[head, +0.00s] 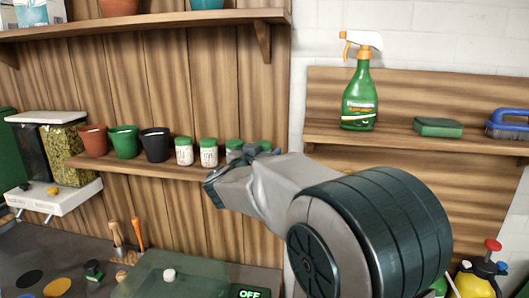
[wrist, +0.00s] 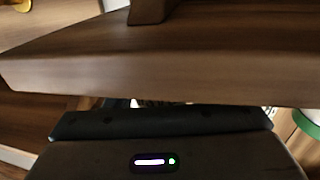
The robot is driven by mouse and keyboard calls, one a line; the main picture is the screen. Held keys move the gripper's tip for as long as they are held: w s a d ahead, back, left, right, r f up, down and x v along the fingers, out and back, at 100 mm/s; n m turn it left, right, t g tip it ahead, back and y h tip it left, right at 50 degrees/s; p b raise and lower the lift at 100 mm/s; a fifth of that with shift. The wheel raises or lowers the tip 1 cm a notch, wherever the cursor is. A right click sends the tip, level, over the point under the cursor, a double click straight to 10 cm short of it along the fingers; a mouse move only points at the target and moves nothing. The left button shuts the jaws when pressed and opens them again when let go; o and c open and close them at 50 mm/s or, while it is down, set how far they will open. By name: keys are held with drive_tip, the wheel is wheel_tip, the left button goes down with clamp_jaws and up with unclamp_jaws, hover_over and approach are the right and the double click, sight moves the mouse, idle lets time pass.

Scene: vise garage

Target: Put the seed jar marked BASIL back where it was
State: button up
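Small white seed jars with green lids stand on the wooden shelf in the head view: one at the left (head: 184,151), one beside it (head: 208,153), and another partly behind my gripper (head: 233,146). A green lid edge also shows near the gripper's far side (head: 265,145). The labels are too small to read, so I cannot tell which is BASIL. My gripper (head: 247,155) is at the shelf's right end, over the jars. Its fingers are mostly hidden, and I cannot see whether it holds a jar. In the wrist view a white-and-green jar (wrist: 309,123) shows at the right edge.
Red (head: 94,141), green (head: 125,142) and black (head: 156,145) pots stand left of the jars on the shelf (head: 140,167). A shelf edge (wrist: 150,80) crosses the wrist view close to my gripper. A spray bottle (head: 359,95) and sponge (head: 438,127) stand on the right shelf.

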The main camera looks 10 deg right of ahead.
drive_tip(key=shift+r, duration=0.25)
drive_tip(key=b+v, duration=0.2)
drive_tip(key=v, duration=1)
drive_tip(key=s+a+f+n+g+y, duration=0.3)
drive_tip(key=s+f+n+y, duration=0.6)
drive_tip(key=y, duration=0.4)
drive_tip(key=s+d+f+m+g+h, duration=0.1)
drive_tip(key=s+d+f+g, duration=0.3)
drive_tip(key=s+f, duration=0.2)
drive_tip(key=s+d+f+m+g+h, duration=0.1)
drive_tip(key=s+d+f+g+h, duration=0.1)
drive_tip(key=s+d+f+g, duration=0.2)
drive_tip(key=s+d+f, duration=0.1)
drive_tip(key=s+f, duration=0.2)
drive_tip(key=s, duration=0.3)
drive_tip(key=shift+d+g, duration=0.3)
